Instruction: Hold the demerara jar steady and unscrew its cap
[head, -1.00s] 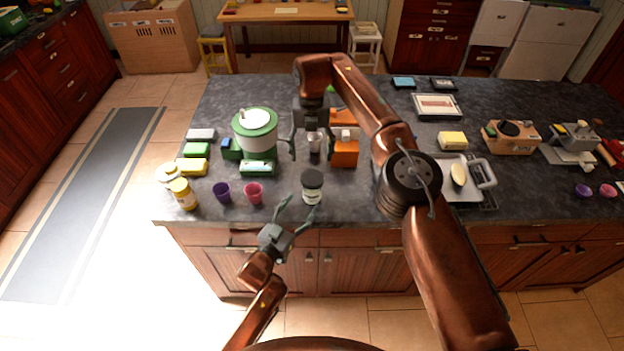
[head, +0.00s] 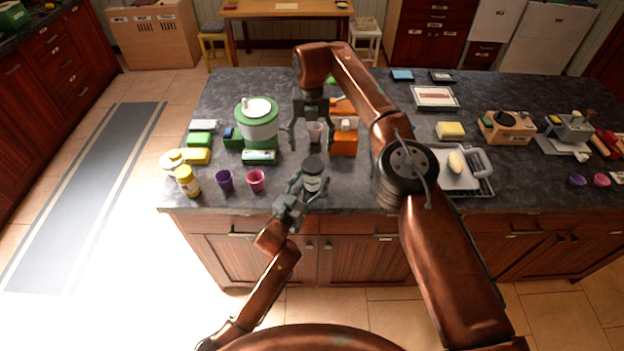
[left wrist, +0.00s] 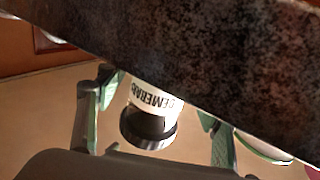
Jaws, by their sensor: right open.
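The demerara jar (head: 312,184) stands upright near the front edge of the counter, with a dark cap (head: 313,164) and a white label. In the left wrist view the jar (left wrist: 155,100) appears upside down, its label partly readable. My left gripper (head: 304,190) is at the jar from the front; its fingers (left wrist: 158,118) stand open on either side of it, with a visible gap on at least the right side. My right gripper (head: 309,142) is open, pointing down behind the jar, with nothing seen held in it.
A purple cup (head: 225,180) and a pink cup (head: 256,181) stand left of the jar. A green-and-white canister (head: 259,125) is behind them. A tray (head: 480,186) lies to the right.

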